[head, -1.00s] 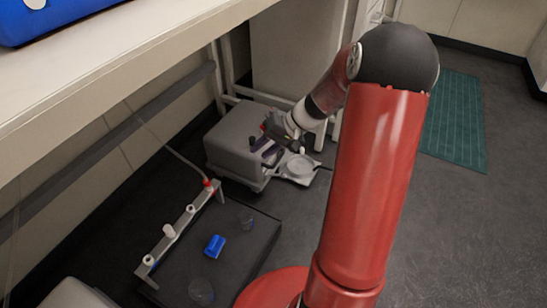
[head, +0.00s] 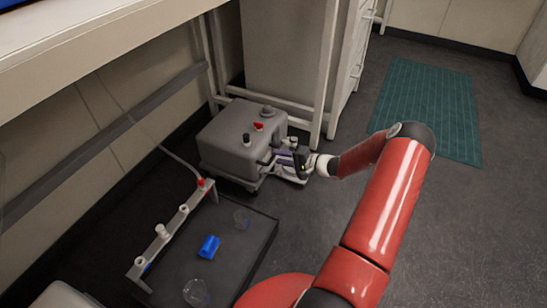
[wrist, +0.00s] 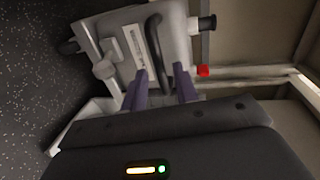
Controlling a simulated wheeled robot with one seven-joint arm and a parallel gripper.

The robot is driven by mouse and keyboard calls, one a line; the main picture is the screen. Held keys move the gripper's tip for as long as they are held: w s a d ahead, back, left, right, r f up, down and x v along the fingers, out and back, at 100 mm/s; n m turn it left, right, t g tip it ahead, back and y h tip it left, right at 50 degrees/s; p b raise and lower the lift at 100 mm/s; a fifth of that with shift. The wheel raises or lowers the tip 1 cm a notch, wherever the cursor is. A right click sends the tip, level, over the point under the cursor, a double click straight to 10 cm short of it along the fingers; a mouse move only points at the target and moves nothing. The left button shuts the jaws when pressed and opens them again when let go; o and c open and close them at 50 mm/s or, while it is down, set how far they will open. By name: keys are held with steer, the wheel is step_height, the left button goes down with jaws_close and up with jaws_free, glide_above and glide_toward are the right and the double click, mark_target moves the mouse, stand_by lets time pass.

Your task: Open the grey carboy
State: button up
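The grey carboy (head: 235,140) is a boxy tank low on the floor under the bench. Its top carries a black cap (head: 246,140), a red cap (head: 258,127) and a round grey lid (head: 267,111), which looks seated. My gripper (head: 284,158) is low at the carboy's right side, beside it and apart from the lid. In the wrist view its purple fingers (wrist: 161,88) are spread, with a black curved tube or handle (wrist: 157,45) between them. I cannot tell whether they touch it. A red cap (wrist: 203,71) and a black cap (wrist: 207,22) show there too.
A dark tray (head: 212,270) with a blue block (head: 209,246) and clear vessels lies in front. A rail with white fittings (head: 162,231) runs along its left. White bench legs (head: 325,75) stand close behind the gripper. Floor on the right is open, with a green mat (head: 428,105).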

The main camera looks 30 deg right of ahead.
mark_target(274, 156)
steer(key=shift+x, duration=1.8)
jaws_close()
